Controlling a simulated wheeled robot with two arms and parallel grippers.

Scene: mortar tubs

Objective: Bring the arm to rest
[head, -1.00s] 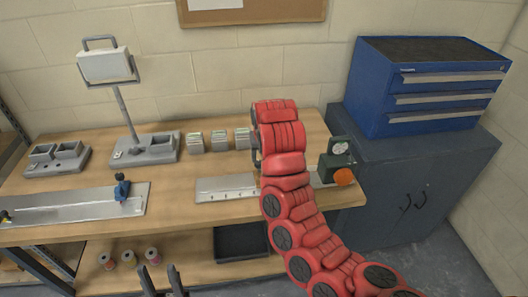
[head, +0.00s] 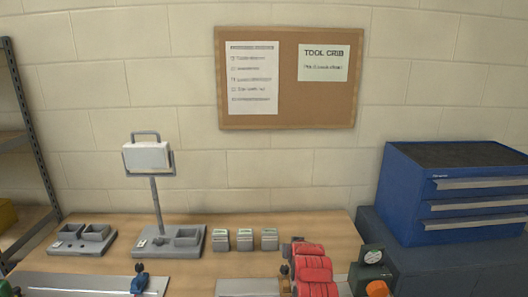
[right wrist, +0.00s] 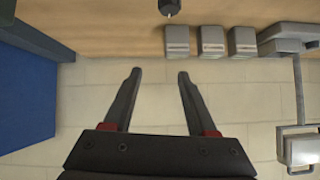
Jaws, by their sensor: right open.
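My red right arm (head: 312,272) comes up at the bottom of the head view, over the bench to the left of the orange ball; its gripper is hidden there. In the right wrist view my right gripper (right wrist: 159,75) is open, with nothing between its two dark fingers. Bench and wall appear upside down behind the fingers, and the fingertips look clear of the small stacks. My left gripper is out of the picture.
On the bench (head: 120,217) stand a grey two-cup tray (head: 84,240), a lamp on a grey base (head: 176,243), several small stacks (head: 245,239) and a dark green device (head: 371,268) beside an orange ball (head: 377,288). A blue drawer chest (head: 420,200) stands right.

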